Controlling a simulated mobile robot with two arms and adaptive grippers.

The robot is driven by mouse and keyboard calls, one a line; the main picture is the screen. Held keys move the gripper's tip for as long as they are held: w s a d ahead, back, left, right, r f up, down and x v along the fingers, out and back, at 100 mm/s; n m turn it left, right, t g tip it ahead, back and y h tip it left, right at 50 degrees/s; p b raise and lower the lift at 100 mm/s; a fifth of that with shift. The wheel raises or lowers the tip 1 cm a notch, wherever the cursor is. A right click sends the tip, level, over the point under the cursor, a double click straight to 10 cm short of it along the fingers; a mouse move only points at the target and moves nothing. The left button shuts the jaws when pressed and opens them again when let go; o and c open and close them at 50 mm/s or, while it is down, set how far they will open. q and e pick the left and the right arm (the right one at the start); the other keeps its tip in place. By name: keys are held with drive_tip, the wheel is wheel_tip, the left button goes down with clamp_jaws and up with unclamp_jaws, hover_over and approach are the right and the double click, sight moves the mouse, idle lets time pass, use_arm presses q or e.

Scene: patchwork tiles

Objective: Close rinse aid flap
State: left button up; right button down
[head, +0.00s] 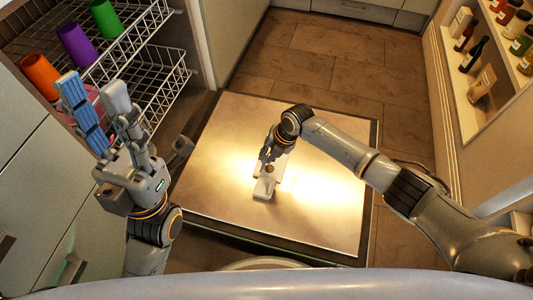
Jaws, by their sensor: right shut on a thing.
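The dishwasher door (225,150) lies open and flat, with a bright glare across its middle. The small pale rinse aid flap (265,187) sits near the door's centre and stands out from the surface. My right gripper (272,160) is over the dispenser and is shut on the flap. Its fingers and wrist cover part of the dispenser, so the hinge and the opening beneath cannot be seen. My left gripper (98,95) is raised at the left, in front of the racks, with its fingers apart and nothing seen between them.
Wire racks (160,65) at the upper left hold an orange cup (40,75), a purple cup (76,45) and a green cup (106,18). Shelves with bottles and jars (483,83) stand at the right. Tiled floor (320,60) beyond the door is clear.

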drive_tip(key=c, duration=1.4)
unclamp_jaws()
drive_tip(key=v, duration=1.2)
drive_tip(key=shift+a, duration=0.1)
